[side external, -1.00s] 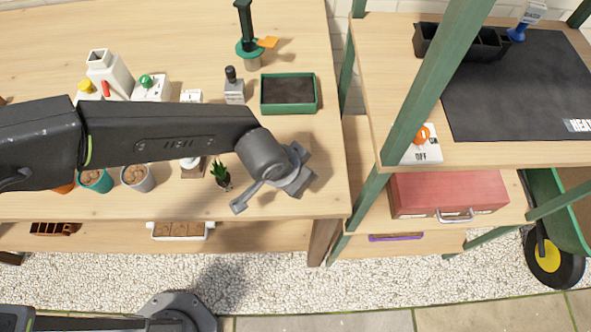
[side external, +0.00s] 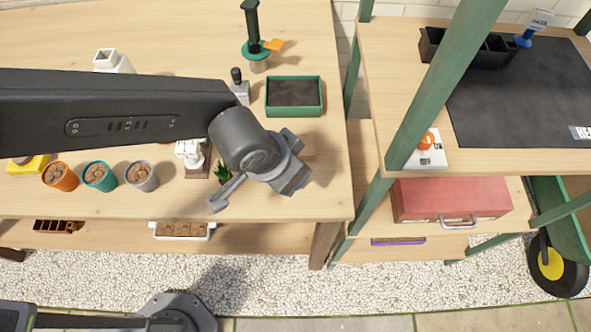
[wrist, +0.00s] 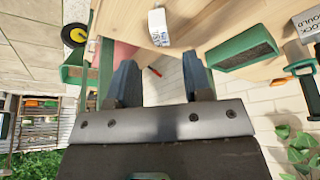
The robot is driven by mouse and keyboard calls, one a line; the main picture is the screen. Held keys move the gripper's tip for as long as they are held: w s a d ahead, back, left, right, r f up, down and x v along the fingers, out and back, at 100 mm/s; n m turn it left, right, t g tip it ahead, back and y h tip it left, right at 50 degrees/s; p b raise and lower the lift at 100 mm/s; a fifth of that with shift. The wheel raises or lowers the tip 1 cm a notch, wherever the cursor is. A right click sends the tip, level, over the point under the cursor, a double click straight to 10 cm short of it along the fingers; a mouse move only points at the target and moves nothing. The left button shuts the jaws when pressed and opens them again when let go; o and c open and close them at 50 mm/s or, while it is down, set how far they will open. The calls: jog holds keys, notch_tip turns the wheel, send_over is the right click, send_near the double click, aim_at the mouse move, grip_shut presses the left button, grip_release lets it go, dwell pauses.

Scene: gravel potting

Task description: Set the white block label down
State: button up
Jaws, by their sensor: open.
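A small white block (wrist: 158,26), which looks like the block label, is on the pale wooden bench in the wrist view. It is beyond my fingertips, roughly in line with the gap between them, and apart from them. My gripper (wrist: 160,60) is open with nothing between its fingers. In the side view my gripper (side external: 290,174) is over the right part of the bench, in front of the green soil tray. I cannot make out the white block there; my gripper and wrist cover part of the bench.
The green soil tray (side external: 267,98) and a grey block with a black knob (side external: 240,92) are behind my wrist. A small green plant (side external: 224,172) is close to my gripper's left. Several pots (side external: 100,176) stand further left. A green post (side external: 418,100) rises at the right.

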jog(key=shift+v, duration=2.05)
jog(key=w+a+r+n+t+y, duration=0.1)
jog(key=w+a+r+n, duration=0.1)
jog(key=a+r, duration=0.7)
jog(key=w+a+r+n, duration=0.2)
jog(key=a+r, duration=0.3)
jog(key=a, duration=0.8)
jog(key=s+a+r+n+y, duration=0.1)
jog(key=s+a+n, duration=0.1)
jog(key=s+a, duration=0.5)
jog(key=s+a+r+n+t+y, duration=0.1)
jog(key=s+a+n, duration=0.2)
jog(key=s+a, duration=0.4)
jog(key=a, duration=0.7)
